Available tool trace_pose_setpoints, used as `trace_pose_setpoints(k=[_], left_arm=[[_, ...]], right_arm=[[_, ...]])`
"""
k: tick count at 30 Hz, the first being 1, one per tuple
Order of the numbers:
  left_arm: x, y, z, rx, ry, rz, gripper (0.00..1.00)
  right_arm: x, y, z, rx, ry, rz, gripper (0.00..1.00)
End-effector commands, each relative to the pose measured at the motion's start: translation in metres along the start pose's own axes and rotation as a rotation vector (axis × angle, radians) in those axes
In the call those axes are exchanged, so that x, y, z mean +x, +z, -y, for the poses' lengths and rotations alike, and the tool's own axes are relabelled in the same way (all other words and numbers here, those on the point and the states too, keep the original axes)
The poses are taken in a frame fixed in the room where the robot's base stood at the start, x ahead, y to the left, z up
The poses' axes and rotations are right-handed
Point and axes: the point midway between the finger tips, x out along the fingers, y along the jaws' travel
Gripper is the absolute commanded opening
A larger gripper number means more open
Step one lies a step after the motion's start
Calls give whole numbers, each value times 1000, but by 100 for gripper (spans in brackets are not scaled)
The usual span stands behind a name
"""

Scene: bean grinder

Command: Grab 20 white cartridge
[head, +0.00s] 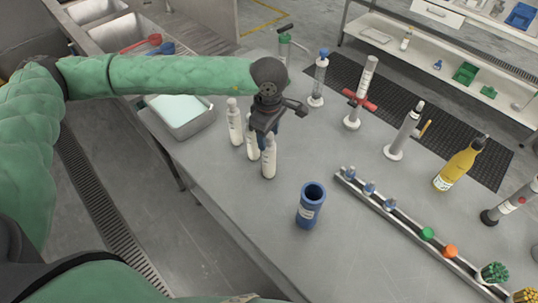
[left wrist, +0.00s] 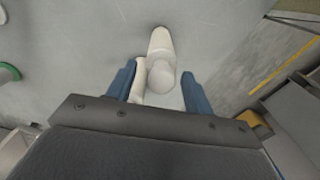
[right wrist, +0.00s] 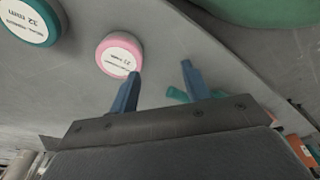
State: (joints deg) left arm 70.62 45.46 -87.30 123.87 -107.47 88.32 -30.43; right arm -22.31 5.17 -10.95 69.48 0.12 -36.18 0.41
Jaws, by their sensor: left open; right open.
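Three white cartridges stand upright in a cluster on the grey table: a left one (head: 234,122), a middle one (head: 252,145) and a front one (head: 268,160). Their labels are too small to read, so I cannot tell which is 20. My left gripper (head: 264,122) is over the cluster, partly hiding the middle and front ones. In the left wrist view its open blue fingers (left wrist: 156,78) are either side of a white cartridge (left wrist: 161,50). Another white piece (left wrist: 139,86) is close by the left finger. My right gripper (right wrist: 160,82) is open and empty, near a pink-topped container (right wrist: 119,55).
A blue cup (head: 310,205) stands in front of the cluster. A long rail (head: 400,225) with small coloured pieces runs to the right. Syringe-like tools (head: 361,92) and a yellow bottle (head: 459,165) stand behind. A teal-topped container (right wrist: 30,20) is beside the pink one.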

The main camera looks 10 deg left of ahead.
Motion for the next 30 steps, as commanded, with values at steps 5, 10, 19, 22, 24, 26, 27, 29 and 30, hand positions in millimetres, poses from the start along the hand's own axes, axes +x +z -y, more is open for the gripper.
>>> trace_pose_setpoints(k=[5,10,19,22,24,26,27,29,30], left_arm=[[8,0,0,0,-1,0,52],[9,0,0,0,0,0,52],[9,0,0,0,0,0,9],[9,0,0,0,0,0,0],[8,0,0,0,0,0,0],[8,0,0,0,0,0,0],[8,0,0,0,0,0,0],[8,0,0,0,0,0,0],[8,0,0,0,1,0,0]], right_arm=[[6,6,-3,-3,3,-5,48],[7,6,-3,-3,4,-7,48],[7,6,-4,-3,4,-6,48],[7,6,-4,-3,5,-6,48],[7,6,-5,-3,5,-6,48],[7,6,-5,-3,6,-6,48],[7,7,-6,-3,6,-6,48],[7,7,-6,-3,6,-5,48],[8,7,-6,-3,6,-4,48]])
